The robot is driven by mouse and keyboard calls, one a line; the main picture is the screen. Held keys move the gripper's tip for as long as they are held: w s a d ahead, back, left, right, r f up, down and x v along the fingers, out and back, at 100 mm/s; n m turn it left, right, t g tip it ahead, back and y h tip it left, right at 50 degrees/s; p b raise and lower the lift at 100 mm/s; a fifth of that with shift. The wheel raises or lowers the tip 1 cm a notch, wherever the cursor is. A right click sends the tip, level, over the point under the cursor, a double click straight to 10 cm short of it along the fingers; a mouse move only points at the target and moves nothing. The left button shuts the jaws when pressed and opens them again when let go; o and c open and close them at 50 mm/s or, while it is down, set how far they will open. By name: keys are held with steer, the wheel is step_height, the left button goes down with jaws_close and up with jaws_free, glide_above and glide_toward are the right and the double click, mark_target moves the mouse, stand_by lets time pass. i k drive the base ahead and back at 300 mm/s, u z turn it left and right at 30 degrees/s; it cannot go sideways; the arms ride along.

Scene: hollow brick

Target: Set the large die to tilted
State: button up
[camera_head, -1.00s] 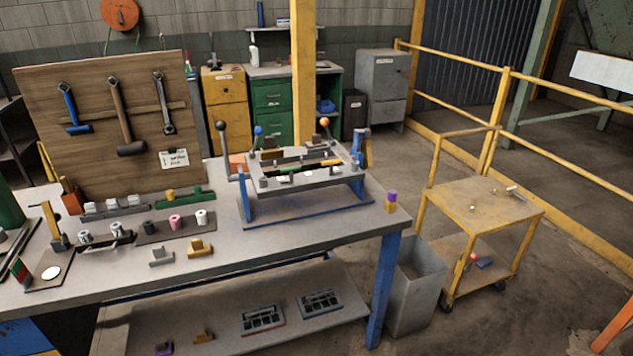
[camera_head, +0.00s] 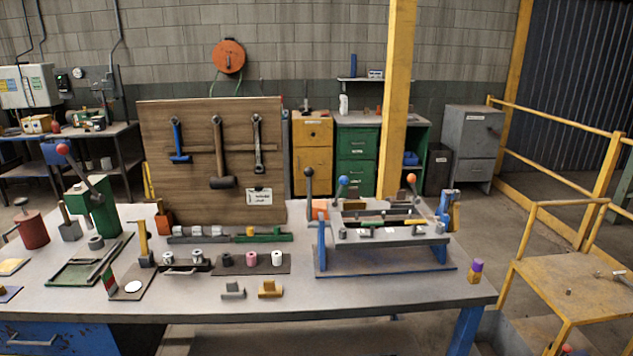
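I cannot tell for certain which thing is the large die. A press-like fixture (camera_head: 385,232) stands on the right part of the workbench. It has a grey top, blue legs and levers with black, blue and orange knobs. A grey stepped block (camera_head: 233,291) and an ochre stepped block (camera_head: 270,289) sit upright near the bench's front edge, apart from each other. My gripper is not in view.
The workbench (camera_head: 330,300) fills the foreground. A wooden tool board (camera_head: 205,195) stands at its back. A green lever press (camera_head: 93,208) is at left. A purple-topped block (camera_head: 475,272) sits at the right edge. A yellow cart (camera_head: 570,285) stands right, before yellow railings.

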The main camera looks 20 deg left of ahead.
mark_target(343, 239)
steer(key=z, duration=0.15)
steer(key=k, duration=1.35)
steer(key=u, duration=0.65)
steer(key=i, duration=1)
steer(key=u, duration=0.1)
